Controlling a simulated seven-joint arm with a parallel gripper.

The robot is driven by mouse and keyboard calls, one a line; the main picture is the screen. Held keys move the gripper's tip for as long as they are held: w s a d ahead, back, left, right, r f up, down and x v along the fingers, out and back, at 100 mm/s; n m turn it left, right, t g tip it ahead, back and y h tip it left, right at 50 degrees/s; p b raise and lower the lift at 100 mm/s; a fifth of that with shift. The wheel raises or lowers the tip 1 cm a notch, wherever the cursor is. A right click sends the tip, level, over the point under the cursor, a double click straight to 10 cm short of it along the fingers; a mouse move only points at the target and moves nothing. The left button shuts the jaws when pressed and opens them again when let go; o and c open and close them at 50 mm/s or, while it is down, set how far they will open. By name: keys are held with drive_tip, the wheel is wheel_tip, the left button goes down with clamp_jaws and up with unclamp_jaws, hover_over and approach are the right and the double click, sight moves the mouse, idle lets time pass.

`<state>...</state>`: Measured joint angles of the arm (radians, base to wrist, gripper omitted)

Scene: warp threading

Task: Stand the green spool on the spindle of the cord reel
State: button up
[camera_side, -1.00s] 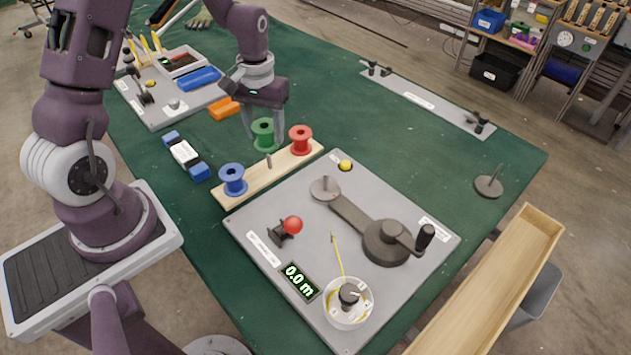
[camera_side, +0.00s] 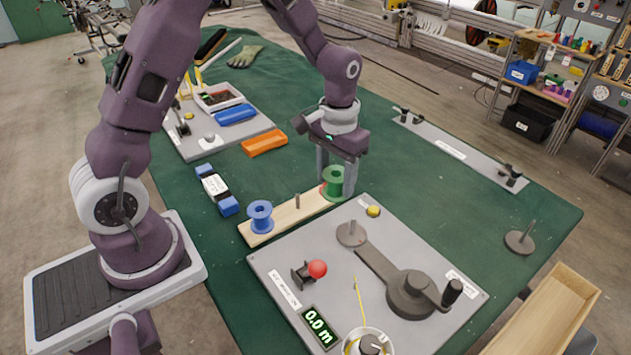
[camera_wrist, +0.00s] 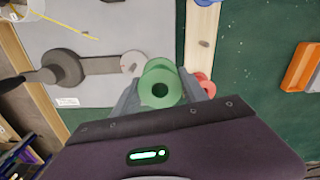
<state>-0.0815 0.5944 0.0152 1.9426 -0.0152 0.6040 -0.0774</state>
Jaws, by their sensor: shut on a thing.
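The green spool (camera_side: 335,182) is between the fingers of my gripper (camera_side: 337,180), which is shut on it. In the wrist view the green spool (camera_wrist: 160,68) shows end-on, with its dark bore facing the camera and my gripper (camera_wrist: 160,92) around it. It looks upright, above the right end of the wooden rack (camera_side: 285,220). The cord reel's round plate with a short upright spindle (camera_side: 351,232) sits on the grey board, just in front of the held spool; it also shows left of the spool in the wrist view (camera_wrist: 132,62). The spindle is empty.
The red spool (camera_wrist: 205,84) stands on the rack, mostly hidden behind the green one in the side view. The blue spool (camera_side: 260,216) stands at the rack's left end; the middle peg (camera_side: 297,201) is bare. A crank (camera_side: 412,290), red knob (camera_side: 317,268) and yellow button (camera_side: 373,211) share the board.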

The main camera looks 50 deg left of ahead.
drive_tip(key=r+m, duration=0.2)
hover_over(353, 220)
drive_tip(key=shift+w+f, duration=0.1)
drive_tip(key=shift+f, duration=4.1)
drive_tip(key=shift+f, duration=0.7)
drive_tip(key=o, duration=1.2)
drive_tip(key=shift+r, duration=0.1)
